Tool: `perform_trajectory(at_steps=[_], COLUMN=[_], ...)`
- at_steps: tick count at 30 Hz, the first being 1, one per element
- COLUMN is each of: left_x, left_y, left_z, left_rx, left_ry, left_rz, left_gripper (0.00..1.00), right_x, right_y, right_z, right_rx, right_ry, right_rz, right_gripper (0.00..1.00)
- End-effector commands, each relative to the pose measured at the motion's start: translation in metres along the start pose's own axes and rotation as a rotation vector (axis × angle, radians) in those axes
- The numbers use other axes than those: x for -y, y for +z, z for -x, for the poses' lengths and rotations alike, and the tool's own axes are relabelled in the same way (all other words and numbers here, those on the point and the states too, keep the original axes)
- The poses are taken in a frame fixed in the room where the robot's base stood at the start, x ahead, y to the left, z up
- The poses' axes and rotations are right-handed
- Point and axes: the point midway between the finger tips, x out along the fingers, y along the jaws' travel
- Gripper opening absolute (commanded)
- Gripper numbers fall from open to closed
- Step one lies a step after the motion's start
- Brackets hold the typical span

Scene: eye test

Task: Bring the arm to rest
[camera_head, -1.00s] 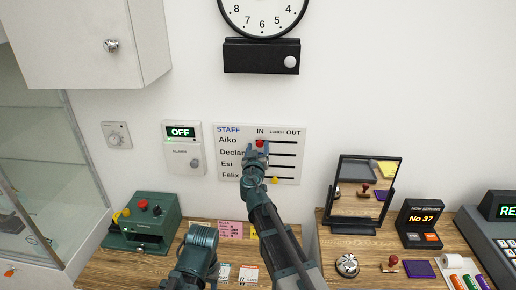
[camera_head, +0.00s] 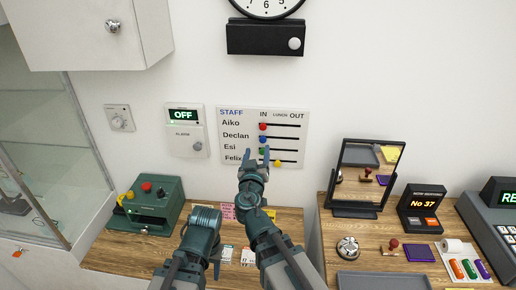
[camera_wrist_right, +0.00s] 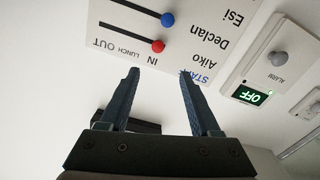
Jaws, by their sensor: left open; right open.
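My right gripper (camera_head: 257,153) is raised in front of the white staff board (camera_head: 232,112). It also shows in the right wrist view (camera_wrist_right: 157,78), its two fingers apart with nothing between them. On the board, the red knob (camera_head: 263,126), blue knob (camera_head: 263,139) and green knob (camera_head: 264,151) are at the IN end of the Aiko, Declan and Esi rows. The yellow knob (camera_head: 277,163) is mid-row at Felix. The gripper covers part of the lower rows. My left gripper (camera_head: 216,268) is low over the desk; its fingers are hard to make out.
An alarm panel (camera_head: 186,142) reading OFF is left of the board. A green machine (camera_head: 147,208) stands on the desk's left. A framed mirror (camera_head: 361,209), bell (camera_head: 347,247), stamp (camera_head: 389,247) and number display (camera_head: 422,205) are at right. A wall cabinet (camera_head: 70,45) hangs upper left.

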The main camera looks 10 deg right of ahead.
Motion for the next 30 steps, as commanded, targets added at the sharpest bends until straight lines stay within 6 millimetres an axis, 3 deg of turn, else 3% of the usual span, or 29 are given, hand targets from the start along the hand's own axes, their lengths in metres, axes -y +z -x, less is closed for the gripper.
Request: perform_trajectory(at_steps=[14,17,23,30], left_x=[0.000,0.000,-0.001,-0.001], left_y=[0.000,0.000,0.000,-0.001], left_z=[-0.001,-0.003,-0.007,-0.011], left_rx=[0.000,0.000,0.000,0.000], left_ry=[0.000,0.000,0.000,0.000], left_rz=[0.000,0.000,0.000,0.000], left_gripper=[0.50,0.50,0.50,0.50], right_x=[-0.004,-0.013,-0.024,0.000], right_y=[0.008,0.029,0.101,0.184], right_z=[0.003,0.008,0.037,0.111], right_rx=[0.034,0.124,0.461,0.939], right_ry=[0.025,0.076,0.143,0.001], right_rz=[0.001,0.007,0.060,0.176], right_gripper=[0.64,0.64,0.64,0.64])
